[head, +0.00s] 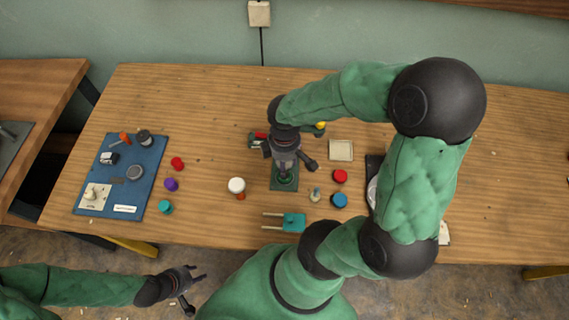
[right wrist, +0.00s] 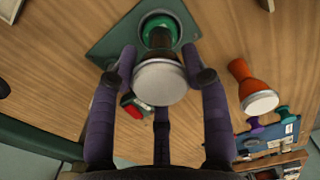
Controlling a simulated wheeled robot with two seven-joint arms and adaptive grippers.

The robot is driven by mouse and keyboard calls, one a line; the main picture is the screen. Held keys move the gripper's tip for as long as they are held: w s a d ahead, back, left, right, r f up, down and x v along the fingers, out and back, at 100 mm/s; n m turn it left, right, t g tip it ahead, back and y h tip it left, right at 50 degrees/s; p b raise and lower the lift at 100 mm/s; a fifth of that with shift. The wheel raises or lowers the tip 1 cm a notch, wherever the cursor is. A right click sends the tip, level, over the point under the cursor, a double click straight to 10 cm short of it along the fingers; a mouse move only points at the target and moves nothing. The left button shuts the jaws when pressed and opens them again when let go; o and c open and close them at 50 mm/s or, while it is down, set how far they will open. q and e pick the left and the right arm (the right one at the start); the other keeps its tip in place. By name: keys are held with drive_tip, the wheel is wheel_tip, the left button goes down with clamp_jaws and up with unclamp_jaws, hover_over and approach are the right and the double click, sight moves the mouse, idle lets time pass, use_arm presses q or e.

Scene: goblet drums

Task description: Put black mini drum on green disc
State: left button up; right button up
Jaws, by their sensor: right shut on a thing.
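The green disc (right wrist: 190,27) lies on a dark green board (right wrist: 111,43), which also shows in the head view (head: 276,185). The black mini drum (right wrist: 158,84) has a pale round head and a dark body. My right gripper (right wrist: 158,65) is shut on it, one finger on each side. The drum's foot is over the disc in the right wrist view; I cannot tell whether they touch. In the head view my right gripper (head: 285,165) hides most of the drum. My left gripper (head: 192,277) is open and empty off the table's front edge.
An orange drum with a white head (head: 237,186) stands left of the board. A blue board (head: 125,180) with small items lies further left. Red (head: 340,176) and blue (head: 339,200) round pieces sit to the right. A teal forked piece (head: 293,222) lies in front.

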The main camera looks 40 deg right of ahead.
drive_tip(key=shift+f, duration=0.15)
drive_tip(key=o, duration=1.1)
drive_tip(key=shift+r, duration=0.6)
wheel_tip(320, 180, up, 11)
drive_tip(key=p, duration=0.4)
drive_tip(key=shift+r, duration=0.15)
